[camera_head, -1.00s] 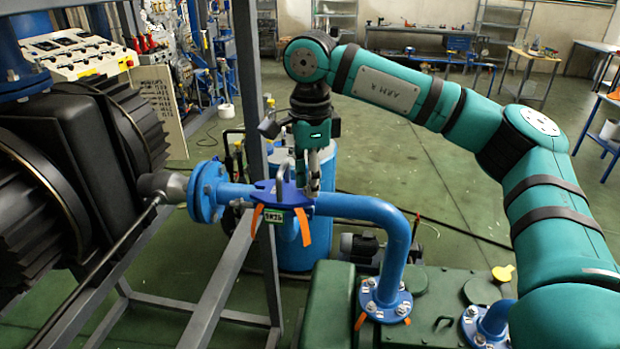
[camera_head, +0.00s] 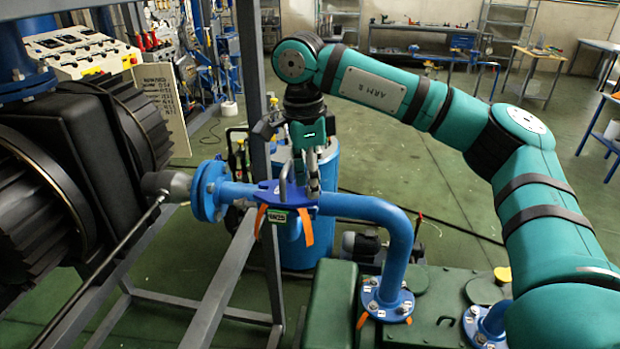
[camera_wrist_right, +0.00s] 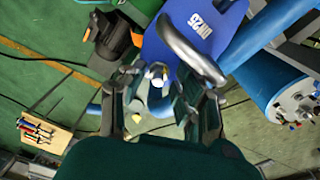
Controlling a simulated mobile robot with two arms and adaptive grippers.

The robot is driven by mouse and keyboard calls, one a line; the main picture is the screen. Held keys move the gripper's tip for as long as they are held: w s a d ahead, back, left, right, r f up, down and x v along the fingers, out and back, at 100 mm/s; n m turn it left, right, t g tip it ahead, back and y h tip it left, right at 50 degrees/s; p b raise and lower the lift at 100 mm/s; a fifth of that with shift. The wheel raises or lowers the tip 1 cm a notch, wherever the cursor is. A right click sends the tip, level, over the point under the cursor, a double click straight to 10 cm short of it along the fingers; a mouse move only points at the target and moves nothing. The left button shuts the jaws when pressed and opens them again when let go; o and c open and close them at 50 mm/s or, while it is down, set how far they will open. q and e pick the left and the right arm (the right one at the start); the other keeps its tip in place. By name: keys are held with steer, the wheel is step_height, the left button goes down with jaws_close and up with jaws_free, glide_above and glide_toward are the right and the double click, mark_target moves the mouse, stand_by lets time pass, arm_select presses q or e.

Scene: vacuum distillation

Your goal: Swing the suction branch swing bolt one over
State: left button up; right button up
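The suction branch is a blue pipe (camera_head: 360,207) with a blue plate (camera_head: 268,196) on it, bearing a bent grey handle and orange tags. My right gripper (camera_head: 314,190) points down at the plate's right side, close to the pipe. In the right wrist view its fingers (camera_wrist_right: 160,88) are apart, on either side of a small metal bolt end (camera_wrist_right: 157,72). I take this to be the swing bolt; contact with it cannot be made out. My left gripper is not in view.
The grey bent handle (camera_wrist_right: 190,48) rises close to the fingers. A grey frame post (camera_head: 257,120) and a blue flange (camera_head: 208,191) stand to the left. A blue tank (camera_head: 322,235) is behind, and a green machine (camera_head: 335,305) is below. Open floor lies behind the arm.

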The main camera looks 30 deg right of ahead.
step_height(320, 180, up, 12)
steer(key=shift+w+a, duration=0.15)
steer(key=shift+a, duration=0.25)
stand_by(0.5)
